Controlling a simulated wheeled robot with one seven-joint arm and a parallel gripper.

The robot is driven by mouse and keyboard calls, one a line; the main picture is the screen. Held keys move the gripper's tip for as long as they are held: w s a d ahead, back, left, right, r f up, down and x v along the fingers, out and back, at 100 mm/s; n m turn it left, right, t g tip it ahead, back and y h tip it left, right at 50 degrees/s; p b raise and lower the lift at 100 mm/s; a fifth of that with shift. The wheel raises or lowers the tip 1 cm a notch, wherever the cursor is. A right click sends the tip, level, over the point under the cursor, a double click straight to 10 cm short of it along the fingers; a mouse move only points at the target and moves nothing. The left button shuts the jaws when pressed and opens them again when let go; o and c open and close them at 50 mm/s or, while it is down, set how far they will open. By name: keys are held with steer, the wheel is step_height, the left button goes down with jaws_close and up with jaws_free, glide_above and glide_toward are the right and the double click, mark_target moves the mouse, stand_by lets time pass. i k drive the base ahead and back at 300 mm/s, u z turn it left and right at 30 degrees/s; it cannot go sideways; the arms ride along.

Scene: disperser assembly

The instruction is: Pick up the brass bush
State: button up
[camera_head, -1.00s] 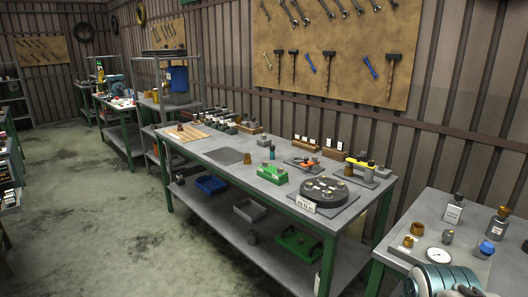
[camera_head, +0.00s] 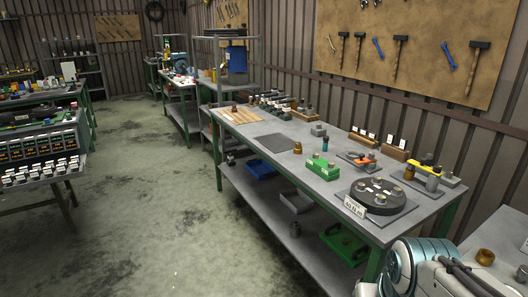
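Several small brass-coloured round parts are in view, and I cannot tell which is the brass bush. One brass part (camera_head: 297,148) stands upright on the long grey workbench (camera_head: 238,161), near a teal bottle (camera_head: 324,144). Another brass part (camera_head: 433,182) stands by a yellow-topped fixture at the bench's right end. A third brass part (camera_head: 485,257) stands on the bench at the lower right. My arm shows at the bottom right, in front of the benches. My gripper is not visible.
A black round plate (camera_head: 378,195) with small parts sits near the bench's front right edge. A green block (camera_head: 323,168) stands left of it. Trays lie on the lower shelf. A rack of labelled boxes (camera_head: 40,145) stands at the left. The floor between is clear.

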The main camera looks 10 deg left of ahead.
mark_target(298, 150)
steer(key=u, duration=0.75)
steer(key=i, duration=3.6)
steer(key=z, duration=1.9)
